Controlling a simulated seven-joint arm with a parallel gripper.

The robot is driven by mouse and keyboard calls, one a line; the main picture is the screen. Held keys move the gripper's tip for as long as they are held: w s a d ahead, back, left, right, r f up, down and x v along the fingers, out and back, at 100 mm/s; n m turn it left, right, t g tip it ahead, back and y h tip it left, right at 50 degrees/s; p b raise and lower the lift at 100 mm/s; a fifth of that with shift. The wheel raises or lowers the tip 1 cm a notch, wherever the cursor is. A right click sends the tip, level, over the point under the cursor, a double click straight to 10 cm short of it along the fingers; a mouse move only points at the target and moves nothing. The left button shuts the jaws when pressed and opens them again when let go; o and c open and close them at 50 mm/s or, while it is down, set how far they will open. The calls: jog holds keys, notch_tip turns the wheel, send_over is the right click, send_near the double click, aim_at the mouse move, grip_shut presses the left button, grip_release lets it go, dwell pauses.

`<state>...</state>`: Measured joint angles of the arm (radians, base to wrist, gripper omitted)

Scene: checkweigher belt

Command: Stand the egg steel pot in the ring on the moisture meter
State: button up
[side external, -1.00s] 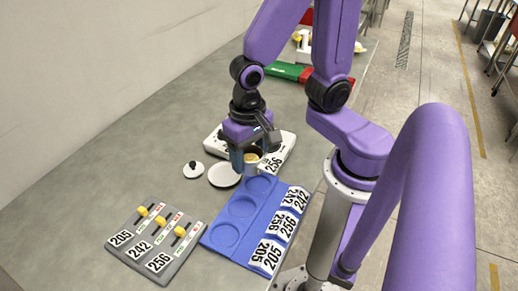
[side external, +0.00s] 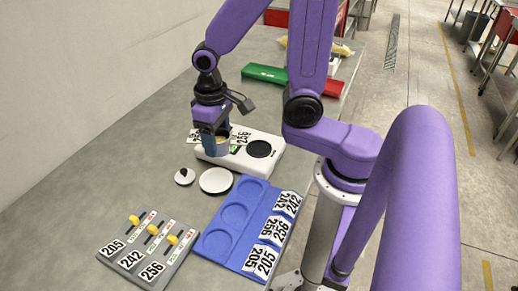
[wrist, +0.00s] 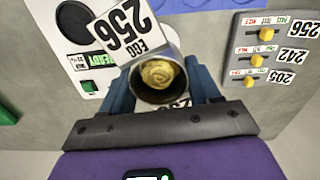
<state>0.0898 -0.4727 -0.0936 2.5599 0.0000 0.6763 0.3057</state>
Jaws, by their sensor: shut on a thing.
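My gripper (side external: 216,146) is shut on the egg steel pot, at the left end of the white moisture meter (side external: 274,160) in the side view. In the wrist view the round steel pot (wrist: 139,90) sits between my blue fingers (wrist: 162,92), with yellow contents and a white card reading 256 EGG (wrist: 127,32). The meter (wrist: 62,49) shows there with a black disc and a READY display. I cannot tell whether the pot touches the meter.
A white dish (side external: 215,181) and a small black-knobbed lid (side external: 184,177) lie in front of the meter. A blue tray (side external: 212,263) with round recesses and number cards is nearer. A grey panel (side external: 160,232) with yellow sliders stands at front left. Green and red bins (side external: 264,74) are behind.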

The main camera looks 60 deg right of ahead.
jog(key=shift+w+d+r+n, duration=0.15)
jog(key=shift+w+d+n, duration=0.1)
jog(key=shift+d+n, duration=0.2)
jog(key=shift+w+d+r+n, duration=0.1)
jog(key=shift+w+d+n, duration=0.1)
jog(key=shift+d+n, duration=0.25)
jog(key=s+d+r+n, duration=0.1)
jog(key=s+d+n, duration=0.4)
jog(key=s, duration=0.4)
jog(key=s+d+r+n, duration=0.2)
jog(key=s+d+n, duration=0.1)
jog(key=s+n, duration=0.5)
send_over(259, 150)
jog(key=shift+m, duration=0.4)
notch_tip(259, 150, down, 10)
jog(key=shift+f, duration=0.1)
jog(key=shift+w+f, duration=0.1)
jog(key=shift+f, duration=1.55)
jog(key=shift+f, duration=0.1)
